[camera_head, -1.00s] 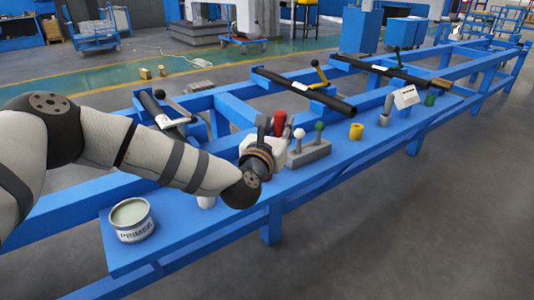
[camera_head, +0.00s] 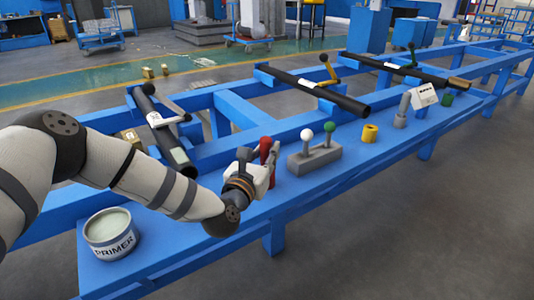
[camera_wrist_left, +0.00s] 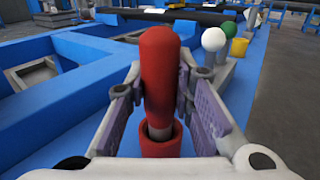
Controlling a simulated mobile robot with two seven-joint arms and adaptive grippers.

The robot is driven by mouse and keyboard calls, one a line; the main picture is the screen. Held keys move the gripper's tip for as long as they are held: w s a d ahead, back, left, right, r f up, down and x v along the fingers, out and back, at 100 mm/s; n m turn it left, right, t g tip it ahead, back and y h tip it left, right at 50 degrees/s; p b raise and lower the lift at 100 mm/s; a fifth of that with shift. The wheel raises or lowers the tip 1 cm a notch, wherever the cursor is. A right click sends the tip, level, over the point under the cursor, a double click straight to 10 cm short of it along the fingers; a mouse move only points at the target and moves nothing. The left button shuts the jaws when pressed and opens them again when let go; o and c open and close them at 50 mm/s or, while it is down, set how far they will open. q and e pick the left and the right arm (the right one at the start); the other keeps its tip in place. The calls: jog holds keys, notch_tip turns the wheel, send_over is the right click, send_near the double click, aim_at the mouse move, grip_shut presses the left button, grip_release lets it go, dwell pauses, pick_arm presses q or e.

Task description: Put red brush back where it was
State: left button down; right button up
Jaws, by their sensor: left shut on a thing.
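The red brush (camera_head: 265,148) stands roughly upright, left of the grey block. My left gripper (camera_head: 262,172) is shut on it. In the left wrist view, its red handle (camera_wrist_left: 159,70) sits between the two finger pads (camera_wrist_left: 160,100). Below the handle a short grey part runs into a red, cup-like piece (camera_wrist_left: 158,140); whether that is part of the brush or a holder I cannot tell. The brush's lower end is hidden by the gripper. My right gripper is not in view.
The grey block (camera_head: 316,159) with a white knob (camera_head: 307,135) and a green knob (camera_head: 330,127) stands just right of the brush. A primer can (camera_head: 110,234) stands at the near left. Black bars lie across the blue frame behind.

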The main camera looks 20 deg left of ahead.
pick_arm(q)
jog(key=c, duration=1.4)
grip_release()
jog(key=shift+r, duration=0.1)
jog(key=shift+s+r+p, duration=0.1)
jog(key=shift+s+p, duration=0.2)
jog(key=s+p, duration=0.1)
jog(key=s, duration=1)
jog(key=shift+s+a, duration=0.15)
jog(key=shift+s, duration=0.1)
